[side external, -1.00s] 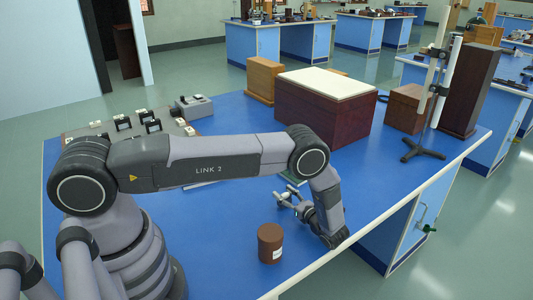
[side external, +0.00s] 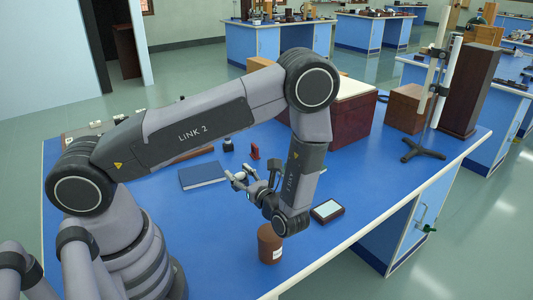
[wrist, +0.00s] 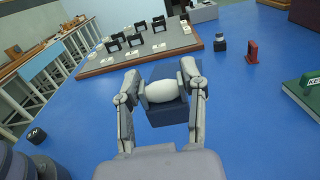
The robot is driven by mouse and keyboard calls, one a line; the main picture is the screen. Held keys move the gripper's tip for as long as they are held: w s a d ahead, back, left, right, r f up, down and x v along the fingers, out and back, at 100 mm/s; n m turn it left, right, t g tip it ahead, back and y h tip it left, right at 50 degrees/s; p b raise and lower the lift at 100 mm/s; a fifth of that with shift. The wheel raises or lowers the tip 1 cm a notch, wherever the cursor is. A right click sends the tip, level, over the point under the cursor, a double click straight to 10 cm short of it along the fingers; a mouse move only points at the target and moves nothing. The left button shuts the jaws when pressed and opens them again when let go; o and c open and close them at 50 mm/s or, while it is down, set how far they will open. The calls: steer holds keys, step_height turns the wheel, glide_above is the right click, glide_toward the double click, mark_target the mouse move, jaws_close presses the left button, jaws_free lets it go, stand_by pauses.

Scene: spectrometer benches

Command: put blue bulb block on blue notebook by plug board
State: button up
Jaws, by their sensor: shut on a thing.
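My gripper (wrist: 161,92) is shut on the blue bulb block, whose pale oval bulb (wrist: 161,91) shows between the fingertips. In the side view my gripper (side external: 240,181) is above the table, just right of the blue notebook (side external: 203,175). The notebook lies flat, dark blue with a pale page edge. In the wrist view dark blue (wrist: 162,72) shows behind and below the bulb; I cannot tell where block ends and notebook begins. The plug board (wrist: 140,52), with several black and white plugs, lies beyond the notebook; my arm partly hides it in the side view.
A small dark knob (wrist: 220,42) and a red piece (wrist: 252,52) stand right of the plug board. A green board (wrist: 305,88) is at the right. A brown jar (side external: 270,244) and a framed pale panel (side external: 327,210) are near the front edge.

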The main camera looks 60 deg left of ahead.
steer(key=s+a+r, duration=0.2)
steer(key=s+a, duration=0.2)
steer(key=a, duration=0.7)
glide_above(201, 172)
steer(key=f, duration=1)
steer(key=shift+s+d, duration=0.1)
steer(key=shift+d, duration=0.15)
steer(key=shift+a+f, duration=0.1)
steer(key=shift+f, duration=1.6)
steer(key=o, duration=1.1)
steer(key=shift+f, duration=0.15)
